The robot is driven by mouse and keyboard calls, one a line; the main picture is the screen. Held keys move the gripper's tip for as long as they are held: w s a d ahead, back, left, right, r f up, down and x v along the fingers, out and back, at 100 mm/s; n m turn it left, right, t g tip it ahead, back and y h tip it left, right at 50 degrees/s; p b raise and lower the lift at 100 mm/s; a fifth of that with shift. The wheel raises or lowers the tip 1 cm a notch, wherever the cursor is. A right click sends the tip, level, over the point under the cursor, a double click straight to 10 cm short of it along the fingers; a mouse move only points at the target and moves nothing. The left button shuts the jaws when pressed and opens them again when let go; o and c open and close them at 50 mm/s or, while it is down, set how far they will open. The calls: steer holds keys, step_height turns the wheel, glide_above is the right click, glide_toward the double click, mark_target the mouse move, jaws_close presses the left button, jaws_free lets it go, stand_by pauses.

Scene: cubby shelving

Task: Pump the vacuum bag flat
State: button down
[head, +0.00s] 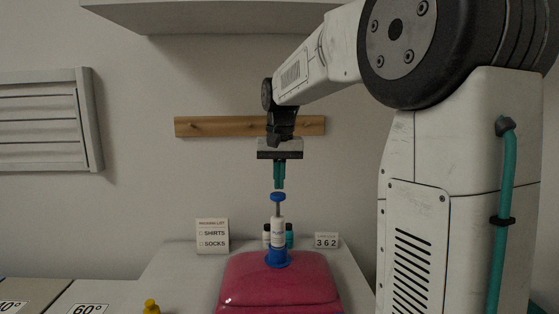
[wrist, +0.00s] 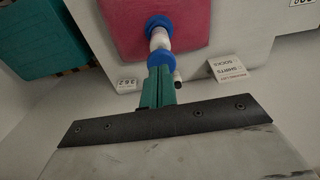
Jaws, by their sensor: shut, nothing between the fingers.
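The vacuum bag (head: 280,284) is a puffy dark red bag on the white table. It also shows in the wrist view (wrist: 190,22). A pump with a white body (head: 278,232) and blue base stands upright on the bag. Its blue handle (head: 278,197) is raised on a grey rod above the body. In the wrist view the blue handle (wrist: 160,60) is just past my fingertips. My gripper (head: 279,186) has green fingers, shut and empty, pointing down right above the handle. I cannot tell whether the fingertips touch the handle.
Two small bottles (head: 289,236) stand behind the pump. A packing list sign (head: 212,236) and a small 362 number card (head: 326,241) stand at the back of the table. A wooden peg rail (head: 220,126) is on the wall behind my gripper. A yellow object (head: 151,307) is at front left.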

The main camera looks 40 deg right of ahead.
mark_target(279, 195)
steer(key=shift+f, duration=0.7)
steer(key=shift+f, duration=2.35)
step_height(279, 195, up, 14)
steer(key=shift+s+r, duration=0.25)
